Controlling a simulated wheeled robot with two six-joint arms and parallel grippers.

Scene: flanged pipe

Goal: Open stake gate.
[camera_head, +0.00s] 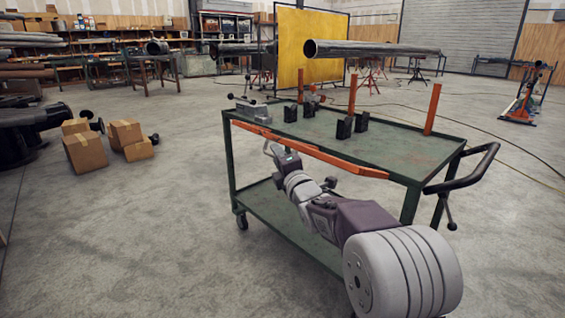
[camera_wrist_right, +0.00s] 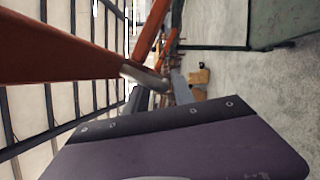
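The stake gate appears to be the long orange bar (camera_head: 325,157) along the near top edge of a green cart (camera_head: 400,155). It looks lowered, lying along that edge and standing slightly off it at its right part. In the right wrist view an orange bar (camera_wrist_right: 55,52) crosses the upper left close to the camera. My right gripper (camera_head: 269,148) is at the bar's near side, left of its middle. A grey fingertip (camera_wrist_right: 143,77) overlaps the bar's end in the wrist view; contact and finger gap are unclear. My left gripper is not in view.
Orange upright stakes (camera_head: 432,108) and black blocks (camera_head: 344,127) stand on the cart top. A black handle (camera_head: 465,170) sticks out at its right. A grey pipe (camera_head: 370,49) shows above and behind the cart. Cardboard boxes (camera_head: 86,152) lie left; the floor between is clear.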

